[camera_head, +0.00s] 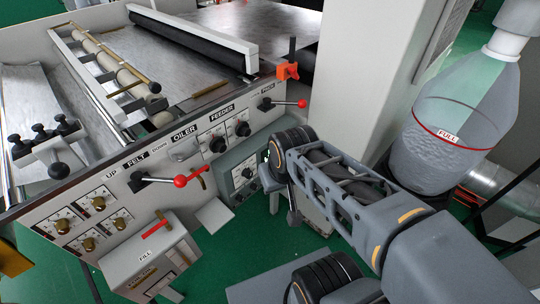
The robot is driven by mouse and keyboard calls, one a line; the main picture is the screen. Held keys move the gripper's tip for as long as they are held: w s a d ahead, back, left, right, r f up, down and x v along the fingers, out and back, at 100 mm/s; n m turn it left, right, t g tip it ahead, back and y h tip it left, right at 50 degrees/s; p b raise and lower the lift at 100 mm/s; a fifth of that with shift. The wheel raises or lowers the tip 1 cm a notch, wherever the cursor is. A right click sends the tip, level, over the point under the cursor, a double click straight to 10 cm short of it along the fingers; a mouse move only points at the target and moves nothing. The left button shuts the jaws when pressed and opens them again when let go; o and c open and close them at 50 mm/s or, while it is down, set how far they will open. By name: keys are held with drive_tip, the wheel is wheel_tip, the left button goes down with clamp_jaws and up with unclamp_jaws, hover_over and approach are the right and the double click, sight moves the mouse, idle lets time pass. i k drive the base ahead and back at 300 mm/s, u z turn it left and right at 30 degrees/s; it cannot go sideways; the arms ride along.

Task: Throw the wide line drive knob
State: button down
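No label reading wide line drive is legible, so I cannot tell which knob it is. A small grey control box (237,176) with dark knobs sits low on the machine's front, and its lettering is too small to read. Black round knobs on white plates (217,143) sit under the FEEDER label. My gripper (279,197) is at the end of my arm, just right of the grey box. It is mostly hidden by my wrist, and its fingers cannot be made out clearly. I see nothing held in it.
A red-balled lever (181,181) sticks out below the FELT label, and another red-balled lever (302,104) at the right end. A clear container marked FULL (455,140) stands right. Green floor (225,250) is open below.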

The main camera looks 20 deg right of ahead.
sight(238, 197)
drive_tip(key=u, duration=0.2)
drive_tip(key=k, duration=0.35)
drive_tip(key=u, duration=0.9)
